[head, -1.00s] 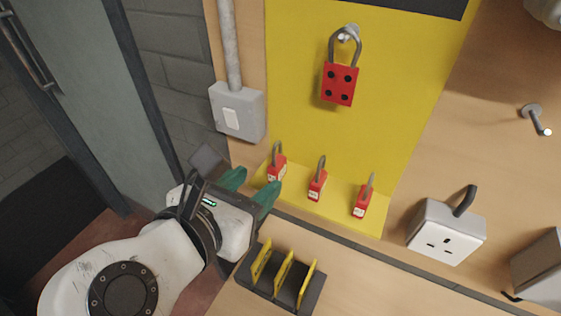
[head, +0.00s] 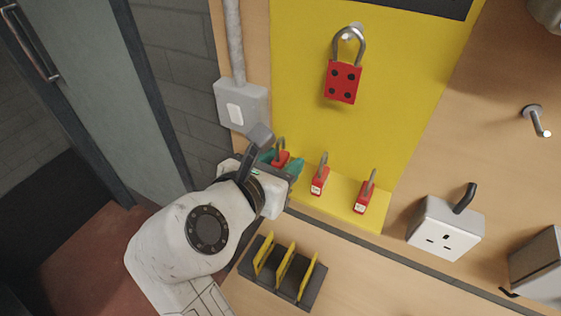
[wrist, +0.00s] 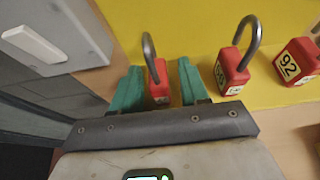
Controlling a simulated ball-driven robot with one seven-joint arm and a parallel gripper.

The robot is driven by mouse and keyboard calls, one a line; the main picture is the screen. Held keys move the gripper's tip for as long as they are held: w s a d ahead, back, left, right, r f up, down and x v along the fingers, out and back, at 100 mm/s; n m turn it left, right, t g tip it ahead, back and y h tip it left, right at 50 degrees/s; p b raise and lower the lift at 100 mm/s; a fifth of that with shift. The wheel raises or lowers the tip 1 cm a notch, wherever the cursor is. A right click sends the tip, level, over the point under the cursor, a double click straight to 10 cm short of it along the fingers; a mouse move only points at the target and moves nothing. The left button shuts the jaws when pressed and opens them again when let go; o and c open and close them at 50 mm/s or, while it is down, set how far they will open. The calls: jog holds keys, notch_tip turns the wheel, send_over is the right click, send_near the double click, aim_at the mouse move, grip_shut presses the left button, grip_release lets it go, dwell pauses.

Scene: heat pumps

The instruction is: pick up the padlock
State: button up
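Several red padlocks with grey shackles are in view. My gripper (head: 281,162) is open around this padlock, whose lower part is partly hidden in the head view. The middle padlock (head: 320,180) and right padlock (head: 365,195) stand to its right. A larger red padlock (head: 342,82) hangs on the yellow board above.
A grey switch box (head: 241,106) is on the wall left of the board. A black rack with yellow plates (head: 283,272) lies on the wooden bench in front. A grey socket box (head: 445,228) and a metal peg (head: 537,121) are at the right.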

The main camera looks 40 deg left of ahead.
grip_shut()
jog(key=shift+r, duration=0.15)
